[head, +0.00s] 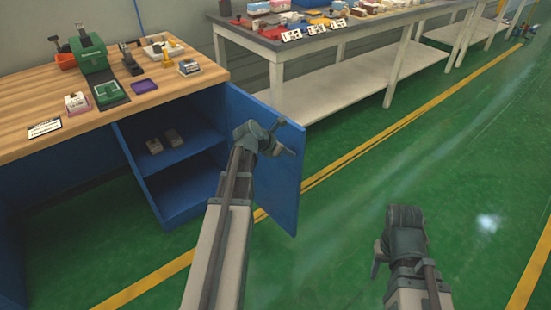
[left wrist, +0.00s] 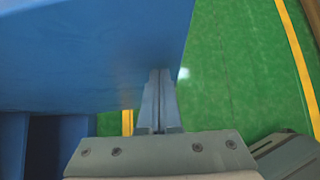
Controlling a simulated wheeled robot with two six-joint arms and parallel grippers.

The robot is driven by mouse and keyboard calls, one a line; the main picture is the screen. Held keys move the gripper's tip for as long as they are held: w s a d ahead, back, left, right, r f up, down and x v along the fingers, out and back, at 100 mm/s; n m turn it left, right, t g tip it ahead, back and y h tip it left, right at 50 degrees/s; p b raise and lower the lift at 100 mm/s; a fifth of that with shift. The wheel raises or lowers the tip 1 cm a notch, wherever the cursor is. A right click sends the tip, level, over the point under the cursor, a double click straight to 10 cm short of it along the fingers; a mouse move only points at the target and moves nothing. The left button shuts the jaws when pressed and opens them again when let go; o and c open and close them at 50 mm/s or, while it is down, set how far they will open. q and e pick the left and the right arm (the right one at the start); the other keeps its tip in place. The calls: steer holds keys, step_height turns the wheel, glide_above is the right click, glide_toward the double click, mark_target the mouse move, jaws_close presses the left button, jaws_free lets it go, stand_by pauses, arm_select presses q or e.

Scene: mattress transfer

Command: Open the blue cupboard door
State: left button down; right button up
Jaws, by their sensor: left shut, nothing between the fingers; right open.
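The blue cupboard door (head: 276,170) stands wide open, swung out to the right of the blue cupboard (head: 185,190). The cupboard's inside and its shelf show, with two small pale items (head: 164,142) on the shelf. My left gripper (head: 280,138) is at the inner face of the door, near its top; its fingers are shut with nothing between them. In the left wrist view the shut fingers (left wrist: 160,95) point at the blue door panel (left wrist: 90,50); I cannot tell whether they touch it. My right gripper (head: 403,222) is open over the green floor, away from the cupboard.
A wooden worktop (head: 60,90) above the cupboard carries a green device (head: 90,52), a purple tray (head: 143,86) and small boxes. A grey table (head: 345,80) with many items stands behind the door. The green floor (head: 440,180) at right is clear.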

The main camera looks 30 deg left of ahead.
arm_select(q)
steer(key=shift+w+d, duration=0.25)
steer(key=shift+w, duration=0.35)
steer(key=shift+w+d, duration=0.25)
steer(key=shift+w, duration=0.3)
steer(key=shift+s, duration=0.35)
steer(key=s, duration=0.3)
steer(key=shift+a, duration=0.15)
steer(key=d+p+v, duration=0.1)
steer(key=p+v, duration=0.6)
steer(key=v, duration=0.3)
steer(key=shift+s+d, duration=0.2)
steer(key=shift+s, duration=0.15)
